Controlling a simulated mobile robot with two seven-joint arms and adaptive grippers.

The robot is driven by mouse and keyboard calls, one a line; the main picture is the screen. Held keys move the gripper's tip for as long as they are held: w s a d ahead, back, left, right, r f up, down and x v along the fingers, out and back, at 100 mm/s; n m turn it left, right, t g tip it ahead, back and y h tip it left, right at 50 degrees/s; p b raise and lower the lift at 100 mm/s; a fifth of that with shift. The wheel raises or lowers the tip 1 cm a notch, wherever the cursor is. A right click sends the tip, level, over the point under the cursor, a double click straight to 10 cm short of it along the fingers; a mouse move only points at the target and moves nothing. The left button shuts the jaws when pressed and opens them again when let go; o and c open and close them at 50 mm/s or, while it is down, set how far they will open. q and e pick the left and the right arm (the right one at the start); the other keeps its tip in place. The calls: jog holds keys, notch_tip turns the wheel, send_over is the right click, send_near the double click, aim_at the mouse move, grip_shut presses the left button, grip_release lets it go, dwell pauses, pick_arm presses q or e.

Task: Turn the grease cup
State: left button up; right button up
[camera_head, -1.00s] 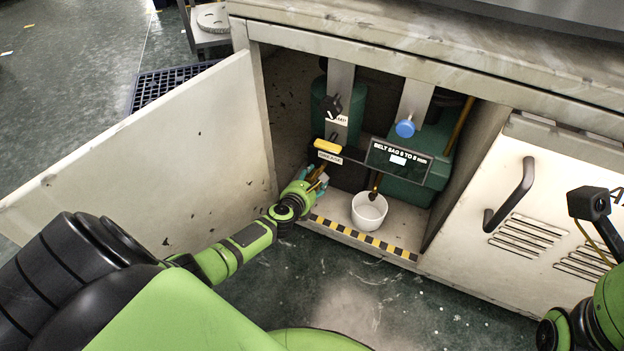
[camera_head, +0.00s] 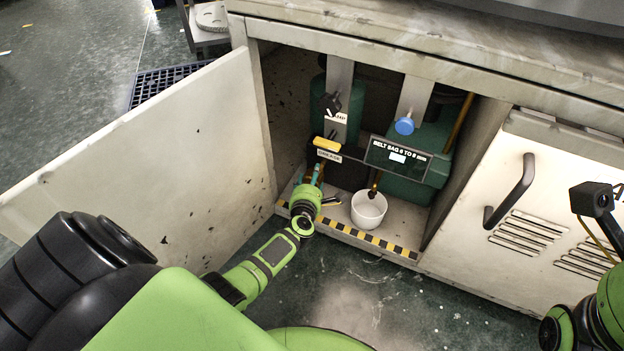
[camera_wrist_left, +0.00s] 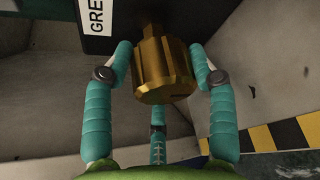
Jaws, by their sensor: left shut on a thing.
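The grease cup (camera_wrist_left: 165,70) is a ribbed brass cylinder. It hangs from a dark bracket with a partly cut-off label (camera_wrist_left: 97,12) in the left wrist view. My left gripper (camera_wrist_left: 162,62) has teal fingers on both sides of the cup and a third finger below, and it is shut on the cup. In the head view my left gripper (camera_head: 314,180) reaches into the open cabinet (camera_head: 300,205), just under the grease label (camera_head: 328,156). Its hand hides most of the cup there. My right arm shows at the right edge, but its gripper is not in view.
A yellow handle (camera_head: 326,144) sits just above the label. A white cup (camera_head: 369,209) stands on the cabinet floor to the right. The open door (camera_head: 150,165) stands left.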

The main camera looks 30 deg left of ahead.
pick_arm(q)
jog(key=shift+s+d+f, duration=0.2)
jog(key=shift+d+f, duration=0.15)
jog(key=shift+f, duration=0.1)
jog(key=o, duration=1)
jog(key=shift+f, duration=0.1)
jog(key=shift+w+a, duration=0.1)
jog(key=shift+a, duration=0.05)
jog(key=shift+r, duration=0.25)
jog(key=v, duration=1.2)
